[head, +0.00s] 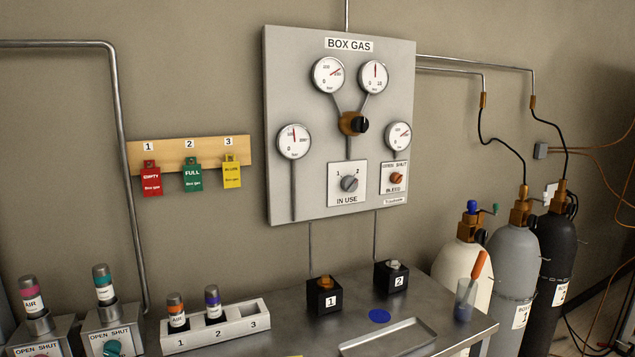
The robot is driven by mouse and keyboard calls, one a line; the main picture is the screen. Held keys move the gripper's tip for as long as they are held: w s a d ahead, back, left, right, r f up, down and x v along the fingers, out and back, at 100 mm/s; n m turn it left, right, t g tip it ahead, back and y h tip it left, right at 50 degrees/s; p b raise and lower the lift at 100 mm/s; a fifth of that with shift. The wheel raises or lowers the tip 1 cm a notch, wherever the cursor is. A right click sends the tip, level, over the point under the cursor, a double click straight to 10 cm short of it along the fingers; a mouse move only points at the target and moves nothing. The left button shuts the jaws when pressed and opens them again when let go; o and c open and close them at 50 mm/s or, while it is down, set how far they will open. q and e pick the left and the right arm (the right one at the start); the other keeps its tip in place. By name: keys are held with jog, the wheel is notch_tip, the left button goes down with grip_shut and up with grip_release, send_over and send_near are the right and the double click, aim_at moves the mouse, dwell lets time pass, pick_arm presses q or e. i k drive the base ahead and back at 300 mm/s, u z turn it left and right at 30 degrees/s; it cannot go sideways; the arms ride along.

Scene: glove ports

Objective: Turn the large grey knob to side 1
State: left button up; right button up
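The large grey knob (349,183) sits on a white IN USE plate (346,201) low on the BOX GAS panel (290,80). The plate has a 1 at its upper left and a 2 at its upper right. The knob is small in the picture, and I cannot tell for sure which number it points to. Neither of my grippers is in view, and nothing touches or covers the knob.
A black knob (360,125) is above, and an orange bleed knob (397,178) is to the right. A steel table (270,338) below holds two black blocks, a vial rack (250,312) and a tray (389,339). Gas cylinders (513,262) stand at right.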

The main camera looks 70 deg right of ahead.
aim_at(349, 184)
jog(key=z, duration=0.1)
jog(key=k, duration=1.65)
jog(key=z, duration=0.95)
jog(key=i, duration=0.7)
jog(key=z, duration=0.05)
